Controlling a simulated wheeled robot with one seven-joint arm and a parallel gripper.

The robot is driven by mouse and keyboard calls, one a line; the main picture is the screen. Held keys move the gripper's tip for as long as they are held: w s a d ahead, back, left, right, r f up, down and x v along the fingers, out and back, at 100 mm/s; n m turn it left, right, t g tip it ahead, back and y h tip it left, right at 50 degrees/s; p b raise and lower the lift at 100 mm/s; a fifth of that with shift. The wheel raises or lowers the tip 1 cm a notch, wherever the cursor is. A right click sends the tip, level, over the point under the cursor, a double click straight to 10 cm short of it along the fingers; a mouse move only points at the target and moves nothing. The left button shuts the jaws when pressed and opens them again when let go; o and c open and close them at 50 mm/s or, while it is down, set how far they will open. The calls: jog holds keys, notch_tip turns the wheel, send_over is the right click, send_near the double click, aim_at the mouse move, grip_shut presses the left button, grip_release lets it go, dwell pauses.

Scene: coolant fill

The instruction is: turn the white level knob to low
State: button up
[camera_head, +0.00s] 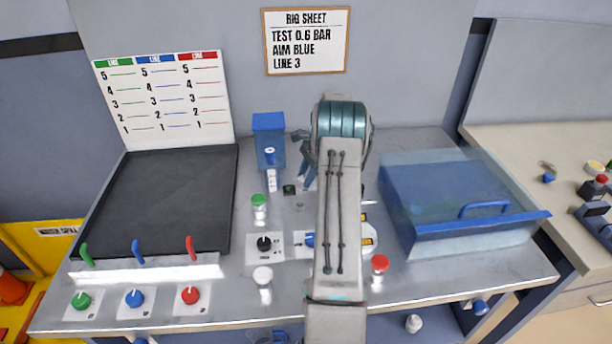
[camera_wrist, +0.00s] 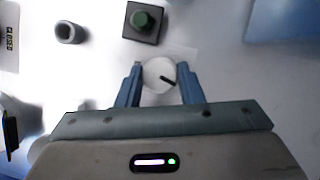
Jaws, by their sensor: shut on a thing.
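The white level knob (camera_wrist: 158,73) is a round white disc with a short black pointer mark. In the wrist view it sits between the two blue fingers of my gripper (camera_wrist: 159,86), which are shut on its sides. The black mark points to the lower right in that view. No low marking is readable around the knob. In the head view my gripper (camera_head: 307,175) is partly hidden behind my arm, and the knob cannot be made out there.
A green button on a dark square base (camera_wrist: 143,21) is just beyond the knob, with a small open tube (camera_wrist: 70,33) to its left. A blue clear-lidded bin (camera_head: 450,247) stands right of my arm. A blue stand (camera_head: 269,140) is to its left.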

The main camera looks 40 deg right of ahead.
jog(key=shift+w+n+g, duration=0.1)
jog(key=shift+n+g, duration=0.4)
jog(key=shift+n, duration=0.8)
jog(key=o, duration=1)
jog(key=shift+d+r, duration=0.1)
jog(key=v, duration=1.3)
jog(key=shift+d+r, duration=0.15)
jog(key=shift+r, duration=0.15)
